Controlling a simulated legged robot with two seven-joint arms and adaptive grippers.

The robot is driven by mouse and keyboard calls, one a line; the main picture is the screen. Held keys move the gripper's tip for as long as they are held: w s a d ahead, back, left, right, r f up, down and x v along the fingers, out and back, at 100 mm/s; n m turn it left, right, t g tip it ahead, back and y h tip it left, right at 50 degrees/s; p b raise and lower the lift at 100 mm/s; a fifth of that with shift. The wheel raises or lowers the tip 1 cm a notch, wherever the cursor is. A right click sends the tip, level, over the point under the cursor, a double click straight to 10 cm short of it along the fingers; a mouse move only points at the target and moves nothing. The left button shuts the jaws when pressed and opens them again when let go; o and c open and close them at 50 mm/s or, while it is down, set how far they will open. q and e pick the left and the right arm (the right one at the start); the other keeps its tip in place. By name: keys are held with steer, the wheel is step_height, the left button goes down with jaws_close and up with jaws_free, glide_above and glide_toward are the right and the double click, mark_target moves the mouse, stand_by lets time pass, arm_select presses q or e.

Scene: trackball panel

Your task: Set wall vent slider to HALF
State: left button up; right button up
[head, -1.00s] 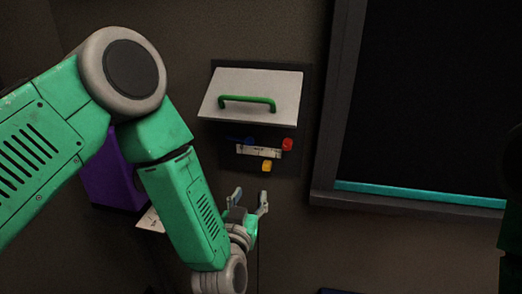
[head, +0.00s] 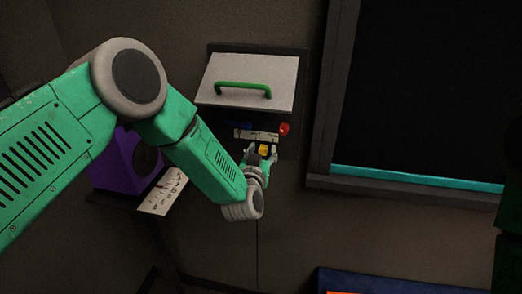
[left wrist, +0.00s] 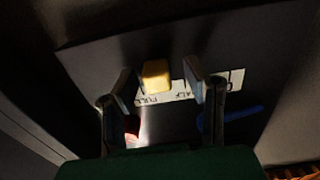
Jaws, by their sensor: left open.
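The wall panel has a white label strip (head: 257,135) below a white flap. A yellow slider knob (head: 264,149) sits by the strip, right of its middle in the head view. In the left wrist view the yellow knob (left wrist: 156,74) is in line with the word FULL, with HALF to its right on the label (left wrist: 182,93). My left gripper (head: 262,153) is open at the panel, its fingers on either side of the yellow knob. In the left wrist view the fingers of my left gripper (left wrist: 162,85) also flank it; I see no clear contact. My right gripper is not in view.
A red knob (head: 284,128) and a blue part (head: 238,126) flank the strip. The white flap (head: 250,75) with its green handle (head: 243,86) is above. A purple box (head: 125,163) stands left, and a dark framed panel (head: 430,90) right.

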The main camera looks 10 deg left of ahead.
arm_select(q)
steer(key=shift+d, duration=0.65)
steer(key=shift+r, duration=0.1)
jaws_close()
steer(key=a, duration=0.4)
steer(key=shift+c, duration=0.4)
jaws_free()
steer(key=shift+d, duration=0.25)
steer(key=shift+o, duration=0.4)
steer(key=shift+d, duration=0.2)
steer(key=s, duration=1.2)
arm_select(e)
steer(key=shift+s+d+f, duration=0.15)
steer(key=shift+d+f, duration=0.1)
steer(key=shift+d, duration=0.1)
